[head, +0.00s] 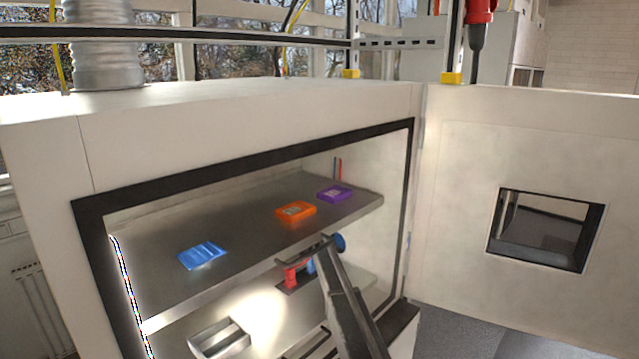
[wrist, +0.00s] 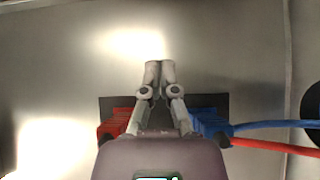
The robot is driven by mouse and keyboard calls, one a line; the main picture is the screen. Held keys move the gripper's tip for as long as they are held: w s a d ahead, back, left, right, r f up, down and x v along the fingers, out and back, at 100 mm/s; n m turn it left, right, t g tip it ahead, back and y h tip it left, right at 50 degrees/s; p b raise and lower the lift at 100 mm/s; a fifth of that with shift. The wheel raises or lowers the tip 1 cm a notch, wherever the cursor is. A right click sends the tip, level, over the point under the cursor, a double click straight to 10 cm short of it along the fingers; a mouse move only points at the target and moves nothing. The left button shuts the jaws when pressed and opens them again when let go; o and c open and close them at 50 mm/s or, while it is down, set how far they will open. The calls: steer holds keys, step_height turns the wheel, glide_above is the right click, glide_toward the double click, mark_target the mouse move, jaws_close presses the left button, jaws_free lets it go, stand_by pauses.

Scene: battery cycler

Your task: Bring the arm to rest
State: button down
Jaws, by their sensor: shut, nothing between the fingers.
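My gripper (wrist: 158,68) is shut and empty in the wrist view, its two fingertips together. Behind and below the fingers is a dark plate with a red connector (wrist: 115,120) on the left and a blue connector (wrist: 208,122) on the right. The gripper partly hides the plate's middle. In the head view my grey arm reaches up from the bottom into the open cabinet, just under the upper shelf's front edge. The red part (head: 293,274) and the blue part (head: 338,242) show beside it. The fingers are hard to make out there.
The upper shelf (head: 240,229) holds a blue item (head: 202,256), an orange item (head: 295,211) and a purple item (head: 334,194). A metal holder (head: 218,338) stands lower down. The cabinet door (head: 460,180) stands open at right. Blue (wrist: 275,124) and red (wrist: 275,146) cables run right.

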steer(key=shift+s+d+r, duration=0.15)
steer(key=shift+s+d, duration=0.3)
steer(key=shift+s, duration=0.05)
steer(key=shift+s+d+f+n, duration=0.35)
steer(key=shift+f+n, duration=0.05)
steer(key=shift+n, duration=0.2)
steer(key=shift+s+d, duration=0.15)
steer(key=shift+s, duration=0.15)
steer(key=s+d+f+n+g+h, duration=0.2)
steer(key=s+d+n, duration=0.65)
steer(key=s, duration=0.65)
steer(key=s+d+f+n+g+h, duration=0.1)
steer(key=s+d+n+g+h, duration=0.1)
steer(key=s+d+n, duration=1.05)
steer(key=s+d+f+n+g+h, duration=0.15)
steer(key=s+d+n+h, duration=0.35)
steer(key=s, duration=1.4)
step_height(320, 180, down, 8)
steer(key=s+y+b, duration=0.2)
steer(key=b, duration=0.5)
steer(key=shift+s+d+m+g+b, duration=0.15)
steer(key=shift+d+m+g+b, duration=0.15)
steer(key=shift+m+g+b, duration=0.1)
